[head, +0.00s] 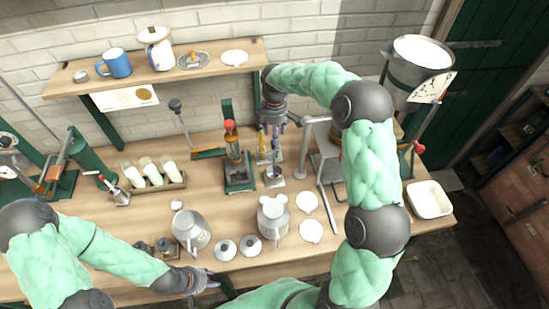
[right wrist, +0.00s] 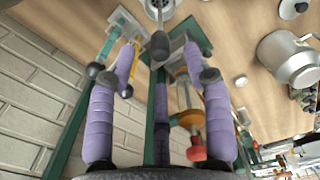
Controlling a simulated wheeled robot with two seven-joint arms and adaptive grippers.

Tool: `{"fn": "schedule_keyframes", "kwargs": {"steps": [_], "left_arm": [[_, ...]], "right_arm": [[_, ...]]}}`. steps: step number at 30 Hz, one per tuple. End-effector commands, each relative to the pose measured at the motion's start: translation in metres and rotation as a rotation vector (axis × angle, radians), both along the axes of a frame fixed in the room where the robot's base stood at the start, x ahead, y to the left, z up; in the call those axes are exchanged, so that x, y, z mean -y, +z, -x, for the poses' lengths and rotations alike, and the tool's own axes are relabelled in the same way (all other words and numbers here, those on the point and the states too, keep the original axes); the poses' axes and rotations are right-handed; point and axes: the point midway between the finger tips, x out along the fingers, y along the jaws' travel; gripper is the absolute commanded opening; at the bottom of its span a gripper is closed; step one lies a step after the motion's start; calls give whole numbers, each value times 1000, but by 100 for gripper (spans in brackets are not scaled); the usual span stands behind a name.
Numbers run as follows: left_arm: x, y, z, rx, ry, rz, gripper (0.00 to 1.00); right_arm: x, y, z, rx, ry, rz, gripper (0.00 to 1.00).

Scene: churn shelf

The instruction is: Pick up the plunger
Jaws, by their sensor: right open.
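The plunger appears to be the slim grey rod with a rounded dark knob (right wrist: 159,45), standing in a metal cup. In the head view the cup (head: 274,180) sits on the bench right of centre, below my right gripper (head: 274,124). In the right wrist view my right gripper (right wrist: 160,50) is open, its purple fingers spread on both sides of the knob. I cannot tell whether any finger touches it. My left gripper (head: 205,281) is low at the bench's front edge, away from the plunger; its fingers are too small to judge.
A red-topped device (head: 231,142) stands close left of the cup, with a thin yellow item (head: 261,150) behind. A wall shelf (head: 75,84) holds a blue mug (head: 116,63). A white tray (head: 429,199) sits at the right.

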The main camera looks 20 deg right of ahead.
Motion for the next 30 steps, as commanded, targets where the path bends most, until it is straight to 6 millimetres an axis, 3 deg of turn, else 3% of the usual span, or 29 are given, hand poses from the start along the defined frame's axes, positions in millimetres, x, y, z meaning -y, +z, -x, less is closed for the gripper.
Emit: {"fn": "schedule_keyframes", "kwargs": {"steps": [5,13,23,28,30], "left_arm": [[0,1,0,0,-1,0,40],[0,2,0,0,-1,0,40],[0,2,0,0,-1,0,40],[0,2,0,0,-1,0,40],[0,2,0,0,-1,0,40]], "right_arm": [[-1,-12,0,-1,1,0,51],[-2,-48,-1,-2,0,-1,51],[-2,-55,-2,1,0,-1,51],[-2,-54,-2,0,0,-1,6],[-2,-54,-2,0,0,-1,0]]}}
